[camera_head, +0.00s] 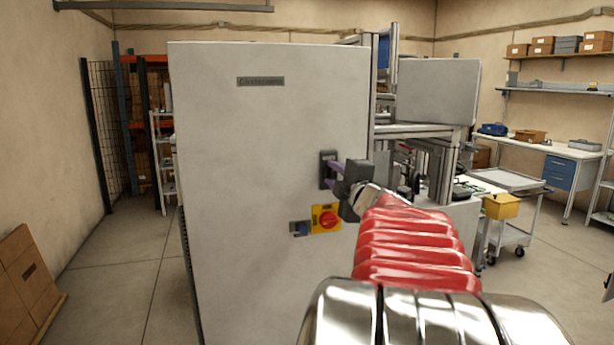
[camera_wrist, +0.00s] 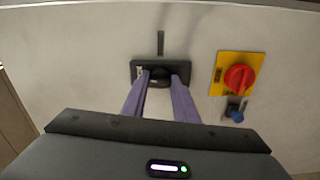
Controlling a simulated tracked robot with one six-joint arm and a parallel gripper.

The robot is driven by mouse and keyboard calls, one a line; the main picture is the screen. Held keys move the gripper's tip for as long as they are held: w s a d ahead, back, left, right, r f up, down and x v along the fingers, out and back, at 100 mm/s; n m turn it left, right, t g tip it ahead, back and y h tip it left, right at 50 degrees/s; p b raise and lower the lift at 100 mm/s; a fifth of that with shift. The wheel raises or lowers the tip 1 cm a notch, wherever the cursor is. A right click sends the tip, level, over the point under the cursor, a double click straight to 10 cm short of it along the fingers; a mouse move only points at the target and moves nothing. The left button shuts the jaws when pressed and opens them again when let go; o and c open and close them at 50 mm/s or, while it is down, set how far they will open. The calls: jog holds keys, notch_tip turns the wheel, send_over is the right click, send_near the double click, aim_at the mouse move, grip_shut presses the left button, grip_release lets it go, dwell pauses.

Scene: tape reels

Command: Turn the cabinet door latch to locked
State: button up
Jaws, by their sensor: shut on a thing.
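The grey cabinet door (camera_head: 250,150) faces me. A dark latch plate (camera_head: 326,160) is mounted near its right edge. The latch plate also shows in the wrist view (camera_wrist: 138,71), with a dark rounded latch knob (camera_wrist: 160,78) at its middle. My gripper (camera_head: 335,172) is at the latch, its purple fingers reaching the plate. In the wrist view my gripper (camera_wrist: 160,82) has one finger on each side of the knob and is shut on it. The fingers hide part of the knob, so its exact angle is hard to tell.
A red rotary switch (camera_head: 328,219) on a yellow plate sits just below the latch, with a small blue-knobbed fitting (camera_head: 300,229) beside it. A machine frame (camera_head: 385,90) stands right of the cabinet. Open floor (camera_head: 125,270) lies to the left.

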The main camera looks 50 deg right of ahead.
jog(key=shift+f+n, duration=0.15)
jog(key=shift+n, duration=0.65)
jog(key=o, duration=1.1)
jog(key=shift+c, duration=0.2)
